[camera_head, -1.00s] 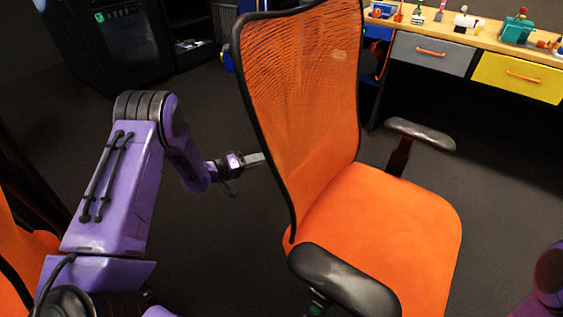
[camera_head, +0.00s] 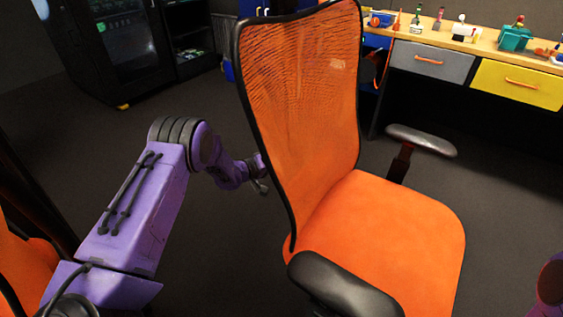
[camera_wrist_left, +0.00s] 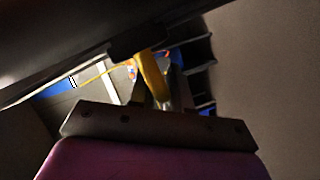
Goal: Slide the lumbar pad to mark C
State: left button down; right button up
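The orange mesh chair back (camera_head: 305,95) stands at the centre of the head view, with its rear side toward the left. No lumbar pad or mark C can be made out there. A dark bar (camera_wrist_left: 80,45) crosses the upper left, close to the fingers. My right gripper is out of view.
The orange seat (camera_head: 385,235) has a near armrest (camera_head: 340,283) and a far armrest (camera_head: 422,140). A workbench with a grey drawer (camera_head: 430,61) and a yellow drawer (camera_head: 518,80) stands at the back right. Open dark floor (camera_head: 75,140) lies to the left.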

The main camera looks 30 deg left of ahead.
pick_arm(q)
jog(key=shift+a+r+p, duration=0.15)
jog(key=shift+r+p, duration=1.15)
jog(key=shift+r, duration=0.2)
jog(key=shift+f, duration=0.1)
jog(key=c, duration=1.4)
grip_release()
jog(key=shift+c, duration=0.2)
jog(key=p+v, duration=0.1)
jog(key=v, duration=0.9)
jog(key=shift+s, duration=0.2)
jog(key=shift+a, duration=0.15)
